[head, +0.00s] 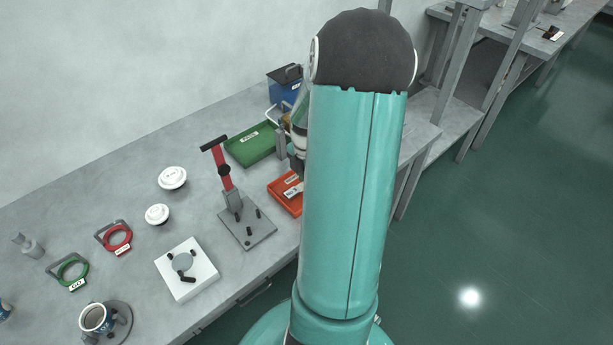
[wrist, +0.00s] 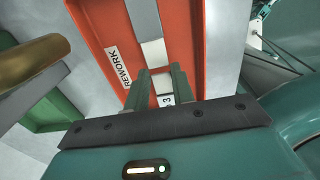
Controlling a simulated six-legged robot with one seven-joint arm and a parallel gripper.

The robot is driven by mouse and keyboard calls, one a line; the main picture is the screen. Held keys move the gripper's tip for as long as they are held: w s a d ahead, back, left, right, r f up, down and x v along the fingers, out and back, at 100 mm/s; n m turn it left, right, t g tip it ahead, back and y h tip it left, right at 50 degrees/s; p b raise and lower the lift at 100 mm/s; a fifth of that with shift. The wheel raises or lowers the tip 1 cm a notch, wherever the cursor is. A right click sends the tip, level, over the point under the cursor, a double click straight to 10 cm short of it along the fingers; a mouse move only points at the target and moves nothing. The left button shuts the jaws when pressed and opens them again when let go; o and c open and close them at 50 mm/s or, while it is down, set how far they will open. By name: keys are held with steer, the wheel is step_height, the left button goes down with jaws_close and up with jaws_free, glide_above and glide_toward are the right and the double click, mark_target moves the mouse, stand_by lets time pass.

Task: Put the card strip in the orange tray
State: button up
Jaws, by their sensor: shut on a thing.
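The orange tray (wrist: 195,30) is below my gripper in the wrist view, with a white REWORK label on it. In the head view the tray (head: 282,200) sits near the bench's front edge, partly hidden by my arm. My gripper (wrist: 160,82) is shut on the card strip (wrist: 154,52), a narrow grey and white strip with a "3" near the fingers. The strip extends from between the fingers over the tray floor. I cannot tell whether it touches the tray. In the head view my arm hides most of the gripper.
A green tray (head: 252,145) lies behind the orange one, and a blue box (head: 284,90) stands farther back. A red-handled press (head: 232,200) stands left of the orange tray. A brass-coloured cylinder (wrist: 30,60) shows at the wrist view's left. White lids and a white block fixture (head: 200,265) are farther left.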

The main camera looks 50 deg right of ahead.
steer(key=shift+f, duration=1)
stand_by(0.8)
steer(key=o, duration=1.5)
steer(key=shift+r, duration=0.15)
steer(key=shift+r, duration=3.9)
